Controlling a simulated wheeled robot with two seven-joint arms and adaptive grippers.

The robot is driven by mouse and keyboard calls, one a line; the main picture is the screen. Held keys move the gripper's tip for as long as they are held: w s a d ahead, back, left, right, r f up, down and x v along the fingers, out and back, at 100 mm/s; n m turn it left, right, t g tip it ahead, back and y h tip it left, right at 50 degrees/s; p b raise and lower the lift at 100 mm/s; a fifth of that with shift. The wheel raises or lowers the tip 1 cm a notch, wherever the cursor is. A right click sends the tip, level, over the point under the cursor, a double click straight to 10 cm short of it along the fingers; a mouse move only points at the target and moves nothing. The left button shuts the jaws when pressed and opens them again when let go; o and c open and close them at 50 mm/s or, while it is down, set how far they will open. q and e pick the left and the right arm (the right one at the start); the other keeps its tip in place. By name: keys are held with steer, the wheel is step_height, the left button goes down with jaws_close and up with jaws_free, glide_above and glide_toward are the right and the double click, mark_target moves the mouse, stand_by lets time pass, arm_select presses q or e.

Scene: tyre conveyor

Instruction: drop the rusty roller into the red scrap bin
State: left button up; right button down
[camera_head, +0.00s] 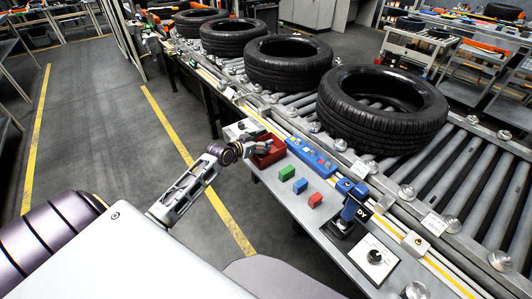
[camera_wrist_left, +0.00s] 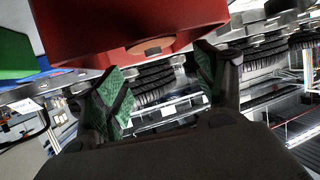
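The red scrap bin (camera_head: 272,156) sits on the ledge along the conveyor's near side. My left gripper (camera_head: 258,149) is at the bin, over its near left part. In the left wrist view the red bin (camera_wrist_left: 85,30) fills the top, and the left gripper's fingers (camera_wrist_left: 163,82) are spread apart with nothing seen gripped between them. A small brown rounded surface (camera_wrist_left: 152,47) shows at the bin's edge between the fingers; it may be the rusty roller, but I cannot tell for sure. My right gripper is not in view.
Green (camera_head: 287,173), blue (camera_head: 300,186) and red (camera_head: 315,200) blocks lie on the ledge, beside a blue strip (camera_head: 312,157). A blue-and-black device (camera_head: 348,208) stands further right. Several black tyres (camera_head: 380,108) sit on the rollers behind. The floor at left is clear.

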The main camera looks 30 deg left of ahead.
arm_select(q)
steer(key=shift+s, duration=0.15)
steer(key=v, duration=1.1)
steer(key=shift+s, duration=0.3)
stand_by(0.7)
steer(key=shift+a+r, duration=0.15)
steer(key=shift+r, duration=0.05)
stand_by(0.8)
